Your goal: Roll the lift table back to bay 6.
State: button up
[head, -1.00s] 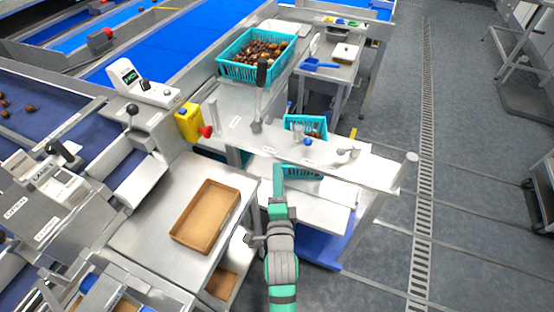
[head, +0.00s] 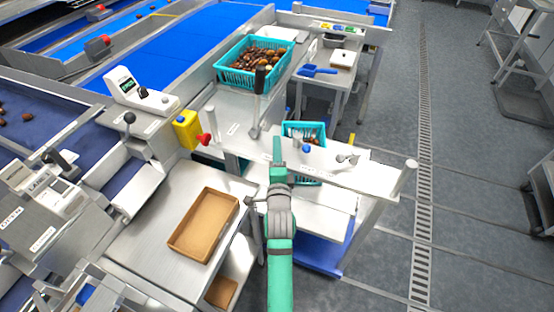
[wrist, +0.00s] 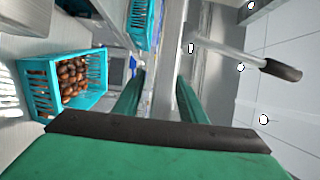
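A low table with a pale top (head: 335,225) and a blue base (head: 318,256) stands at centre right in the head view; it looks like the lift table, but I cannot be sure. The steel counter and my arm hide part of it. No bay number is readable. My gripper (head: 278,146) is over the counter, left of the small teal crate (head: 318,128). In the wrist view my gripper (wrist: 158,90) has its two green fingers apart with nothing between them. A lever with a black grip (wrist: 280,70) is to their right.
A teal crate of dates (head: 222,72) sits on the steel bench behind. A brown tray (head: 176,248) lies on the left table. A yellow container (head: 187,130) and a red knob (head: 204,139) are near the counter. Open grey floor with a drain grate (head: 424,190) lies to the right.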

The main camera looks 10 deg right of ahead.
jog(key=shift+w+d, duration=0.1)
jog(key=shift+w, duration=0.45)
grip_shut()
dwell(1.1)
